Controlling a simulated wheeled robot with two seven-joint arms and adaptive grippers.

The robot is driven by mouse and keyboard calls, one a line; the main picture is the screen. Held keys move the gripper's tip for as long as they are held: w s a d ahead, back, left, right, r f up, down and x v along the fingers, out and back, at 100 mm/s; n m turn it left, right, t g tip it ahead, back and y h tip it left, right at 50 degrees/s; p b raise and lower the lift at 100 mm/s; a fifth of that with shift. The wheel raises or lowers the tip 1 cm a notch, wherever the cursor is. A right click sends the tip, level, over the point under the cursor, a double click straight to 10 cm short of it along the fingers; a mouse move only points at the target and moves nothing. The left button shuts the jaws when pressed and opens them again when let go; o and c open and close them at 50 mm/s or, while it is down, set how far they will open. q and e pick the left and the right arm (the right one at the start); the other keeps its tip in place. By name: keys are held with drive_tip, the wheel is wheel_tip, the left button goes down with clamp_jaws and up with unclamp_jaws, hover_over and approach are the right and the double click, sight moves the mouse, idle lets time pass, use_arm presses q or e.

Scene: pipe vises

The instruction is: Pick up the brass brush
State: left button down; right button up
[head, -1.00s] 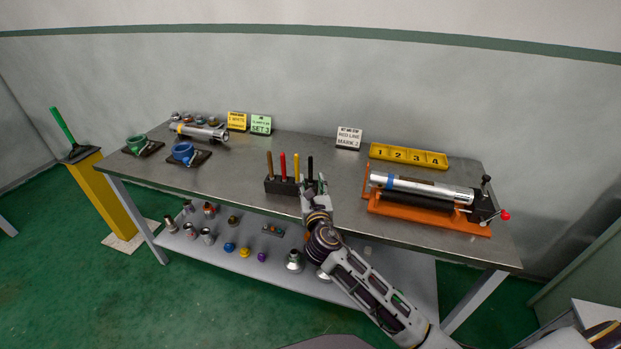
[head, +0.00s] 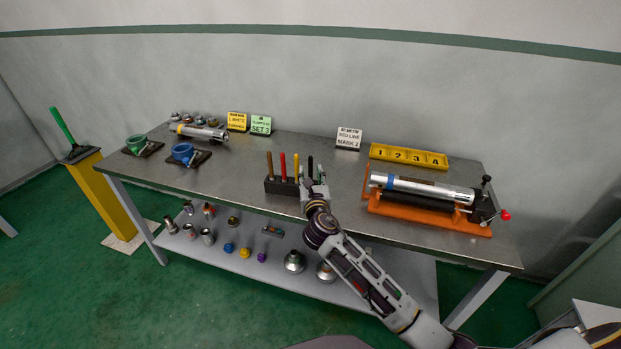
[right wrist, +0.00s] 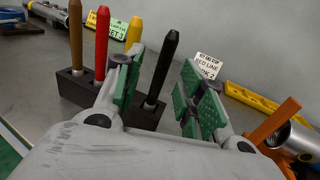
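A dark block holder (head: 281,187) stands on the bench with upright sticks in it: a brown-gold one (head: 270,165), a red one (head: 283,167), a yellow one (head: 296,166) and a black one (head: 310,167). The brown-gold stick is the most brass-like in colour; no bristles show, so I cannot tell which is the brush. My right gripper (head: 314,188) is at the holder's right end. In the right wrist view the gripper (right wrist: 165,92) is open, its green-padded fingers either side of the black stick (right wrist: 161,70), apart from it. My left gripper is out of view.
An orange vise (head: 420,213) with a metal pipe stands to the right, a yellow numbered tray (head: 408,156) behind it. A sign (head: 348,138) stands behind the holder. Blue and green vises (head: 184,154) are at the left. The bench between them and the holder is clear.

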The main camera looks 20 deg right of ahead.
sight(311, 168)
drive_tip(key=w, duration=0.2)
drive_tip(key=shift+w+d, duration=0.3)
drive_tip(key=shift+d, duration=0.1)
drive_tip(key=shift+w+d, duration=0.2)
drive_tip(key=shift+w, duration=0.8)
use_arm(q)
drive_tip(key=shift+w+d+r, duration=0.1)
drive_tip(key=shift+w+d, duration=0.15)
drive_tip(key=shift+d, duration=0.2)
use_arm(e)
drive_tip(key=shift+c, duration=0.4)
drive_tip(key=c, duration=0.7)
clamp_jaws()
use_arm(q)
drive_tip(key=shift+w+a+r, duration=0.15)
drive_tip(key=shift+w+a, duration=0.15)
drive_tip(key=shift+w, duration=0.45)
use_arm(e)
drive_tip(key=shift+r, duration=0.15)
